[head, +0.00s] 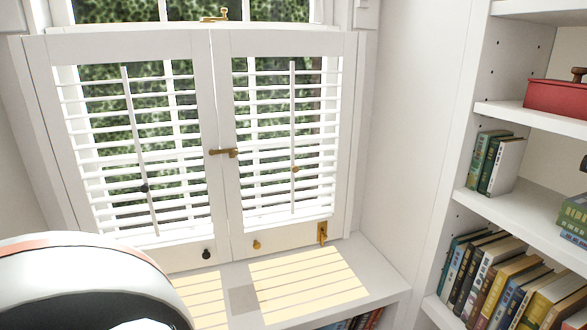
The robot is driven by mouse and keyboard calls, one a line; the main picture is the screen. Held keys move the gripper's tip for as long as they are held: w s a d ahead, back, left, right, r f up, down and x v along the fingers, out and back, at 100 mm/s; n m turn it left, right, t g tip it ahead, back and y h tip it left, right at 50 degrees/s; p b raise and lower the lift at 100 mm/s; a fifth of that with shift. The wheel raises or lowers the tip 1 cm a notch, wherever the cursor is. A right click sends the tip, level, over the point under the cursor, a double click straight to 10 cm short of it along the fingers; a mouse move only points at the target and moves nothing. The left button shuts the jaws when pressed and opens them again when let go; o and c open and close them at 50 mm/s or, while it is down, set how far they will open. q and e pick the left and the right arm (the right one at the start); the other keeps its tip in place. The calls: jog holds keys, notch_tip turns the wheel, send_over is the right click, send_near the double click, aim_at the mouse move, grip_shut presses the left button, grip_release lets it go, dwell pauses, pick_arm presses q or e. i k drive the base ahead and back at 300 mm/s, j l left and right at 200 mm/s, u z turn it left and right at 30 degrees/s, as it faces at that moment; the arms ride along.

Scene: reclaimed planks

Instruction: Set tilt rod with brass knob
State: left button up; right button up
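The white tilt rod with a brass knob (293,125) runs upright down the middle of the right shutter panel. Its small brass knob (295,169) sits a little below the rod's middle. The slats (262,182) behind it are parted, with green foliage showing through. The left panel has a similar white tilt rod (130,110), slightly slanted, with a dark knob (144,188). On the bottom rails, a dark knob (206,254) is on the left panel and a brass knob (256,245) on the right panel. Neither of my grippers is in view.
A brass latch (223,152) spans the meeting stiles of the closed panels. A brass fitting (322,232) is at the right panel's lower corner. A sunlit sill (370,268) lies below. A bookcase (463,130) with books and a red box (556,97) stands right.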

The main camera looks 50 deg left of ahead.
aim_at(295, 169)
jog(key=u, duration=1.5)
jog(key=j+z, duration=0.3)
jog(key=l, duration=0.1)
